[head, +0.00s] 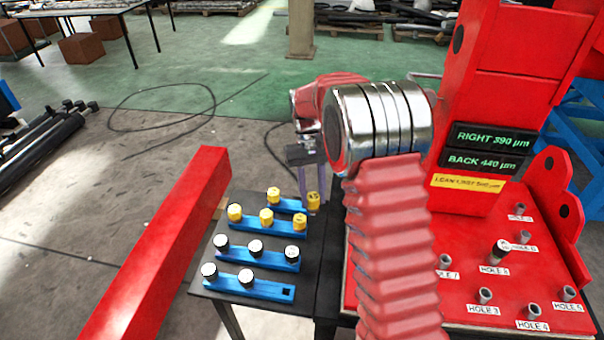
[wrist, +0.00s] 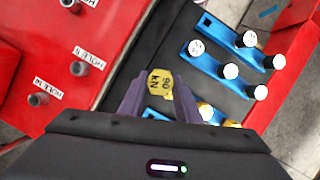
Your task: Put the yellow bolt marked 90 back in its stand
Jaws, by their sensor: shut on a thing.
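The yellow bolt marked 90 kN (wrist: 159,82) is between the fingers of my gripper (wrist: 158,100), its marked top facing the wrist camera. In the head view my gripper (head: 311,185) points down and holds the bolt (head: 313,202) at the right end of the farthest blue stand (head: 287,206). That stand carries one other yellow bolt (head: 273,193) at its left. I cannot tell whether the held bolt's lower end is above the stand or in it; my fingers hide it in the wrist view.
Nearer blue stands on the black table (head: 225,285) hold yellow bolts (head: 266,217) and white-topped bolts (head: 255,247). The nearest stand has an empty hole (head: 288,291). The red panel (head: 390,290) with labelled holes lies right; a red beam (head: 165,250) runs left.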

